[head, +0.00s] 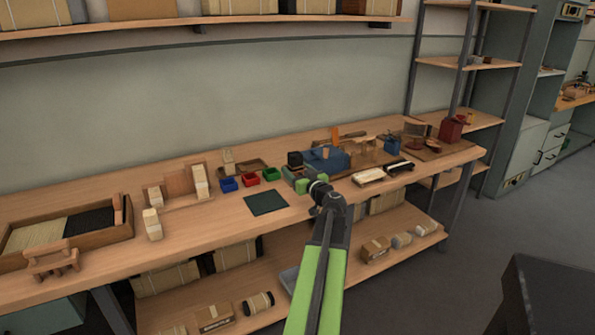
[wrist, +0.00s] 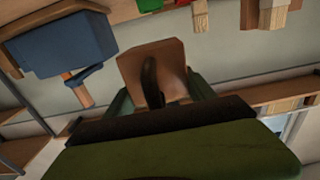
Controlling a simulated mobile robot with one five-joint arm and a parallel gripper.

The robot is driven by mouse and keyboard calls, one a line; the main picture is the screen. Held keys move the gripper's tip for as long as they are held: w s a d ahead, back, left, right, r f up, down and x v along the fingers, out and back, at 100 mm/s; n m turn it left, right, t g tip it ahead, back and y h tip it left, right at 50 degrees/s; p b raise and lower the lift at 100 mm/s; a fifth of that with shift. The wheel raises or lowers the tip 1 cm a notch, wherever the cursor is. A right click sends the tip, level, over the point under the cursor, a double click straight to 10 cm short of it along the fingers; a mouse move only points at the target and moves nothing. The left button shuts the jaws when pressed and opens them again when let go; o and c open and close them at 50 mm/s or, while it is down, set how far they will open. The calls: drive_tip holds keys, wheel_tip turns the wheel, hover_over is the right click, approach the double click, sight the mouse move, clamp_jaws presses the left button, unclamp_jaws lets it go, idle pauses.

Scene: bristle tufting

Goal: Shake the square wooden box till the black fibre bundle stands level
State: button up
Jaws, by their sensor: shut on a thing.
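The square wooden box (wrist: 150,55) is held between the green fingers of my gripper (wrist: 160,97) in the wrist view, which shows the scene upside down. A dark curved strip (wrist: 151,84) crosses its near face; I cannot tell whether it is fibre. In the head view my gripper (head: 303,184) is in front of the bench's middle. A small black block shape (head: 294,158), seemingly the black fibre bundle, shows just beyond it above a brown part. It is too small to tell whether the fibre tops are level.
A blue fixture (head: 326,159) stands right of my gripper. Blue, red and green trays (head: 271,174) and a dark green mat (head: 266,202) lie to the left. A wooden tray of pale and black fibre (head: 122,232) is far left.

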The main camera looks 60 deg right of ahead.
wheel_tip(320, 180, up, 3)
drive_tip(key=shift+f+p, duration=0.1)
drive_tip(key=shift+p, duration=0.6)
wheel_tip(320, 180, down, 4)
drive_tip(key=b, duration=0.4)
drive_tip(key=shift+f, duration=0.1)
wheel_tip(320, 180, up, 4)
drive_tip(key=p, duration=0.4)
drive_tip(key=shift+f, duration=0.15)
